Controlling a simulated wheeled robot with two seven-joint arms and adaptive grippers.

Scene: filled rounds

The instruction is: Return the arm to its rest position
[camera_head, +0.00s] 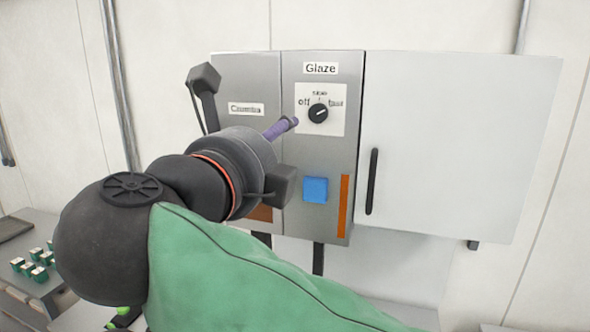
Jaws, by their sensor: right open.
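My right arm, in a green sleeve (235,270), reaches up from the lower right to the wall panels. My right gripper (245,130) is open, with its two dark fingers spread wide. No held object shows between them. The gripper stands in front of the panel labelled "Czomba" or similar (232,85) and hides much of it. Right of it is the grey "Glaze" panel (293,70). Its black dial (318,113) has off, slow and fast marks, and its pointer seems to aim up and right. My left gripper is not in view.
A purple rod (280,128) sticks out beside the gripper. The Glaze panel has a blue square (315,189) and an orange strip (344,205). A white cabinet door with a black handle (373,181) is at right. Small green-and-white blocks (38,273) lie on a grey surface at left.

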